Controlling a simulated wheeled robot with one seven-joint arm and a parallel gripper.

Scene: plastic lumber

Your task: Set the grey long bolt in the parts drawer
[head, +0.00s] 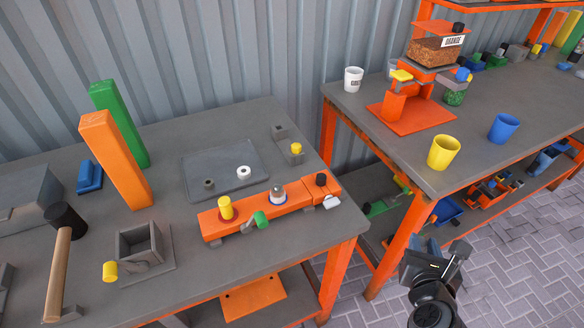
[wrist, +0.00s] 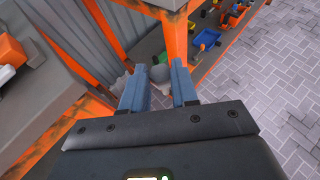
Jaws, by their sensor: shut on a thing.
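My gripper (head: 452,256) hangs in the aisle, in front of the right-hand workbench and right of the left one. In the wrist view its two blue-grey fingers (wrist: 159,90) are closed on a small grey, rounded thing (wrist: 159,73), which I take for the grey long bolt; its length is mostly hidden. The held thing is clear of both worktops. I cannot pick out a parts drawer for certain in either view.
The left bench (head: 90,220) holds a grey tray (head: 200,185), an orange beam fixture (head: 250,217), a square grey box (head: 140,245) and a mallet (head: 62,260). The right bench (head: 390,135) has cups and a dispenser. Its lower shelf holds a blue bin (head: 447,211). The paved aisle is clear.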

